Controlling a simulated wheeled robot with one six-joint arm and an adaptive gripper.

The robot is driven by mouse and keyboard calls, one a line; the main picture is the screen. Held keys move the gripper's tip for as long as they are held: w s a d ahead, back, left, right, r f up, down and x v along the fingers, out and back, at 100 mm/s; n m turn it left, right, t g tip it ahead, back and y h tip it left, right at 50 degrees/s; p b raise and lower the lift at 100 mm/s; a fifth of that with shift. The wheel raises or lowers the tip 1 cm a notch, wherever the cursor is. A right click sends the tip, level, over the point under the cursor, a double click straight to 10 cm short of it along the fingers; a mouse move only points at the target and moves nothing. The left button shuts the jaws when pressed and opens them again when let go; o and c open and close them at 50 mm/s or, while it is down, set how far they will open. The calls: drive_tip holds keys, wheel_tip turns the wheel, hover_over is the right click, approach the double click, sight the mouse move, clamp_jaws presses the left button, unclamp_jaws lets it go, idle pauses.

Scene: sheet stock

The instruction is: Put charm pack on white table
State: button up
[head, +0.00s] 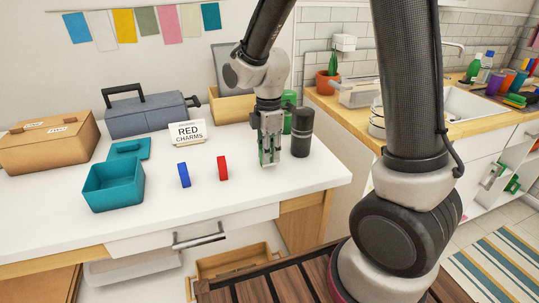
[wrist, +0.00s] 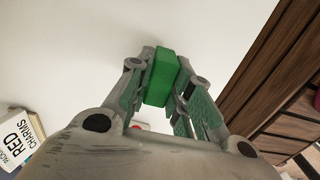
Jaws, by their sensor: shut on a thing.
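My gripper (head: 268,150) points down over the right part of the white table (head: 255,190). It is shut on a green block-like pack (wrist: 161,77), which shows clearly between the fingers in the wrist view. In the head view the fingers mostly hide the pack, and I cannot tell whether it touches the tabletop.
A black cylinder (head: 302,130) stands close to the right of my gripper, with a green container (head: 289,104) behind. A teal open box (head: 113,188), its lid (head: 130,149), a cardboard box (head: 50,144) and a grey toolbox (head: 150,113) occupy the left. The table's front strip is clear.

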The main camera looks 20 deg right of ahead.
drive_tip(key=shift+f, duration=0.5)
drive_tip(key=shift+f, duration=0.1)
drive_tip(key=o, duration=0.8)
wheel_tip(320, 180, up, 12)
drive_tip(key=s+d+r+m+t, duration=0.1)
drive_tip(key=s+d+r+m, duration=0.1)
drive_tip(key=s+d+m, duration=0.3)
drive_tip(key=s+d+r+m+t, duration=0.1)
drive_tip(key=s+d+r+m, duration=0.2)
drive_tip(key=s+d+m, duration=0.2)
drive_tip(key=s+d+r+m+t, duration=0.2)
drive_tip(key=s+d+m, duration=0.2)
drive_tip(key=s+m, duration=0.4)
drive_tip(key=shift+s+d+r, duration=0.25)
drive_tip(key=shift+s+d, duration=0.15)
drive_tip(key=shift+s, duration=0.1)
